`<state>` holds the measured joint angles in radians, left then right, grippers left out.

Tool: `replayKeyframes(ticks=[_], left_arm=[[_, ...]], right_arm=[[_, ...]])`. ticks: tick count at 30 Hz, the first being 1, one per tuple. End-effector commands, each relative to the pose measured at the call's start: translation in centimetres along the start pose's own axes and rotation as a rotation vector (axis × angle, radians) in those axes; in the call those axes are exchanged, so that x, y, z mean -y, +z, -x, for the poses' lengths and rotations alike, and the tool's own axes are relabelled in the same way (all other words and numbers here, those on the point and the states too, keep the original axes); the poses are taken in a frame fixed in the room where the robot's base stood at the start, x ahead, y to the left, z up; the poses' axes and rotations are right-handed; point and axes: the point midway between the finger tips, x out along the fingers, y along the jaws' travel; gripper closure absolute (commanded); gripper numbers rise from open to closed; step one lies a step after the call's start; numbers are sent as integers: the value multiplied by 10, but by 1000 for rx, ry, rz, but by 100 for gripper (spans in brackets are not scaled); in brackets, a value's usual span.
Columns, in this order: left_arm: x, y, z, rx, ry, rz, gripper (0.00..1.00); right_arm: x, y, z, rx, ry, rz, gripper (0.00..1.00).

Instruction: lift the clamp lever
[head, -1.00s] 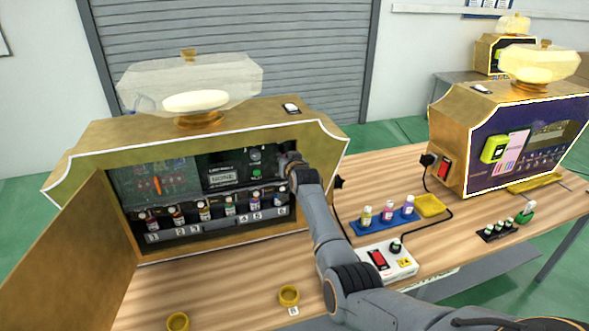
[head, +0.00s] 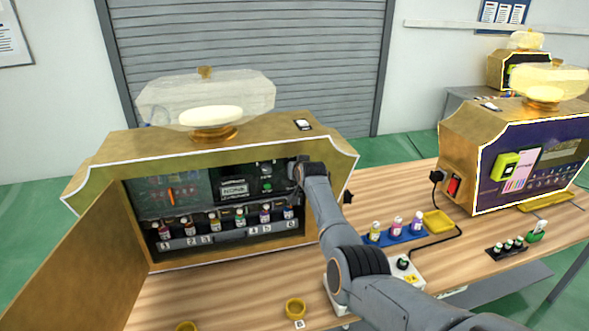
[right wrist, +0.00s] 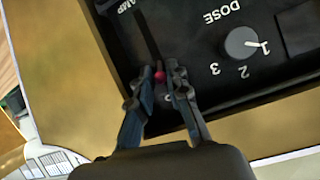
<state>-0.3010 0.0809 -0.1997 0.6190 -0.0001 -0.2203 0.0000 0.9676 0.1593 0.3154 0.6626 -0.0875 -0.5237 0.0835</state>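The clamp lever shows in the right wrist view as a small red knob (right wrist: 159,76) below a dark slot, near the partly visible "AMP" label on the black panel. My right gripper (right wrist: 160,70) has one finger on each side of the knob, with narrow gaps showing. I cannot see it pressing on the knob. In the head view my right gripper (head: 297,172) reaches into the right end of the open golden machine (head: 110,160) and hides the lever. My left gripper is not in view.
A dose dial (right wrist: 241,43) is right of the lever. Several small bottles stand in a numbered rack (head: 225,236) inside the machine. The open door (head: 95,255) is at left. A blue tray (head: 395,238) with bottles and a yellow dish (head: 438,222) are on the table to the right.

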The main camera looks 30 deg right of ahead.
Motion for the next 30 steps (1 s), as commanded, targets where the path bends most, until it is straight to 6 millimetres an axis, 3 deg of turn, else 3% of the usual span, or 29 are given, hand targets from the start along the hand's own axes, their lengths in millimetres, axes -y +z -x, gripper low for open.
replayKeyframes(ticks=[14,30], left_arm=[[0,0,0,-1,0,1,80],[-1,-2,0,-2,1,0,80]], right_arm=[[0,0,5,-2,0,0,80],[0,0,62,-2,-1,0,80]])
